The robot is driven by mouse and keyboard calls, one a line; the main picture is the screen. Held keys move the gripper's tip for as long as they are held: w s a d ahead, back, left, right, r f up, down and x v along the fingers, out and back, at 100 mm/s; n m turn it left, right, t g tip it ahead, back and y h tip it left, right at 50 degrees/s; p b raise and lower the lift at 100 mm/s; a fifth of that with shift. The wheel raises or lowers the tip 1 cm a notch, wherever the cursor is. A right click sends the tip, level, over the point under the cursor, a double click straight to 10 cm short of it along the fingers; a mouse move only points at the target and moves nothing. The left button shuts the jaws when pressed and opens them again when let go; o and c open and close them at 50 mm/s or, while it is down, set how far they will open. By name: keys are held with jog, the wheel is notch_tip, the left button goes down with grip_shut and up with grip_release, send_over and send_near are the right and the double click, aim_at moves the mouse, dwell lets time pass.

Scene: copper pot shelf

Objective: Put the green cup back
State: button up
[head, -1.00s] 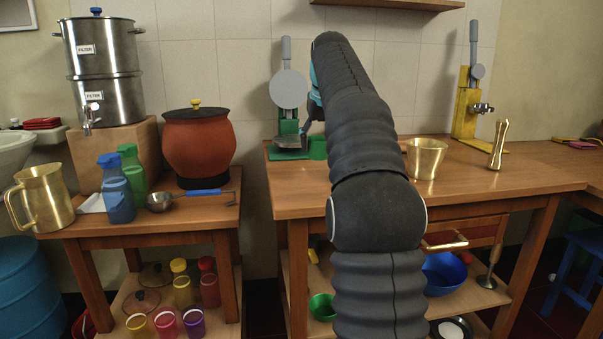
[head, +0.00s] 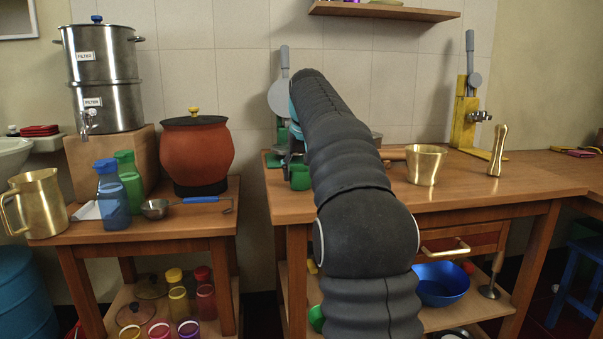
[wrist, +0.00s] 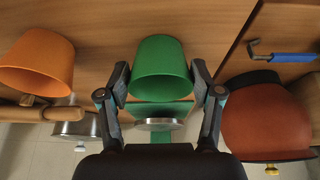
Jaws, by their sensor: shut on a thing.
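The green cup (wrist: 160,72) sits between the two fingers of my gripper (wrist: 162,88) in the wrist view, with a finger pad against each side. My gripper is shut on it. In the head view the green cup (head: 300,177) shows just left of my arm, over the left part of the right-hand table (head: 480,185). My arm hides most of the gripper there. I cannot tell whether the cup's base touches the table.
A green press with a grey disc (head: 285,97) stands close behind the cup. An orange cup (wrist: 38,62) and a steel pan (wrist: 78,128) are to one side. The clay pot (head: 196,152) stands across the gap on the left table. A brass cup (head: 426,165) stands right of my arm.

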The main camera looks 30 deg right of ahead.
jog(key=shift+f, duration=0.15)
jog(key=o, duration=1.1)
jog(key=shift+s+r, duration=0.1)
jog(key=shift+r, duration=0.45)
jog(key=p+v, duration=0.3)
jog(key=v, duration=0.8)
jog(key=shift+a+r+p, duration=0.1)
jog(key=shift+p, duration=0.3)
